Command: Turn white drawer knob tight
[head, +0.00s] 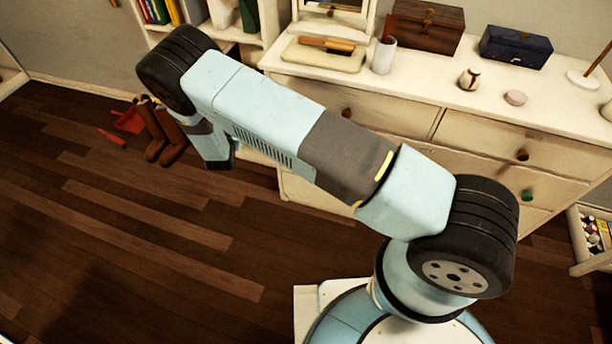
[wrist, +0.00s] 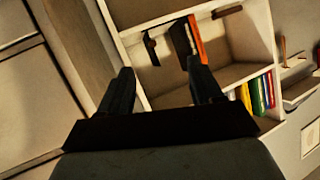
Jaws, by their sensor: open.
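The cream dresser (head: 400,105) stands at the back right in the head view. Its front shows a brown knob (head: 347,112), another brown knob (head: 522,155) and a green knob (head: 527,194). I cannot make out a white knob in either view; my arm hides part of the dresser front. My gripper (wrist: 160,75) is open and empty in the wrist view, its two dark fingers apart in front of a shelf unit. In the head view my arm reaches left across the dresser, with its end low beside the dresser's left side.
The shelf unit (wrist: 240,75) holds books (wrist: 258,93). Brown boots (head: 160,130) and a red dustpan (head: 130,120) are on the floor near my arm's end. A low open drawer or box (head: 590,235) with bottles is at the right. The wooden floor (head: 130,240) at left is clear.

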